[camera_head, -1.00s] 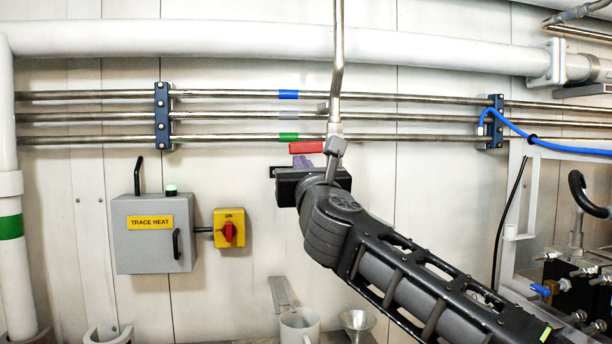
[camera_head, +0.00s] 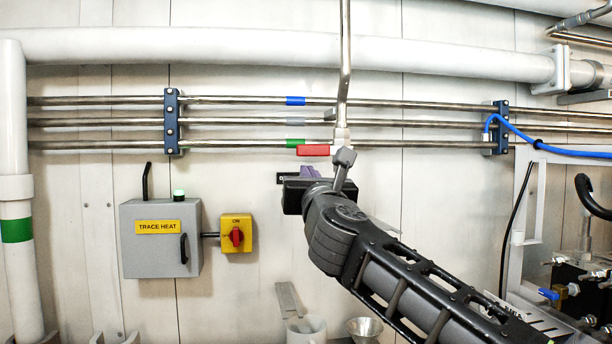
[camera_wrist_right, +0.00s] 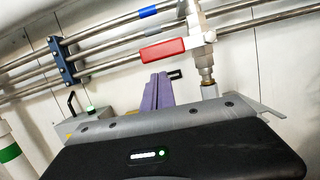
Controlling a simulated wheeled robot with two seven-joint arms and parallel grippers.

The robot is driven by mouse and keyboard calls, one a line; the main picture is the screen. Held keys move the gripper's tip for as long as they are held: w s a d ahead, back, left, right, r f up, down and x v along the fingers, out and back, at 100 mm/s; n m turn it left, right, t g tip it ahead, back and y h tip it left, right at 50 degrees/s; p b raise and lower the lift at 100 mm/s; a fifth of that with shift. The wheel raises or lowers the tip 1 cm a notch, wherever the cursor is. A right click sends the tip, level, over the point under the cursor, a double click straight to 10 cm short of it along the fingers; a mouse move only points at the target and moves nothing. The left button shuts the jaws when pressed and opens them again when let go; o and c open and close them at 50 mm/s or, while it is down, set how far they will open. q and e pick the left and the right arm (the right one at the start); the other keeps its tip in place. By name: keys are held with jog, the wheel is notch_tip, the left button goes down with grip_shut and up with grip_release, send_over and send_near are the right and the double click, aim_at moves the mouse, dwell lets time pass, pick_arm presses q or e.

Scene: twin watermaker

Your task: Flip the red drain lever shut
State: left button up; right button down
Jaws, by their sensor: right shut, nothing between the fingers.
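The red drain lever (camera_head: 313,150) lies roughly horizontal at the lower pipe, pointing left from a vertical valve line. In the right wrist view the red lever (camera_wrist_right: 162,50) reaches left from the metal valve body (camera_wrist_right: 202,55). My right gripper (camera_head: 309,171) is just below the lever, and its purple fingers point toward the wall. In the right wrist view the purple fingers (camera_wrist_right: 157,92) are together, with nothing between them, below the lever. A gap shows between fingertips and lever in that view. My left gripper is not in view.
A grey trace heat box (camera_head: 160,238) and a yellow switch with a red knob (camera_head: 237,233) are on the wall at left. A mug (camera_head: 306,329) and a metal funnel (camera_head: 365,328) stand below my right arm. A blue hose (camera_head: 550,147) runs at right.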

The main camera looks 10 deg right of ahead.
jog(key=f+b+v, duration=0.2)
jog(key=b+v, duration=0.2)
jog(key=v, duration=0.6)
jog(key=shift+f, duration=0.25)
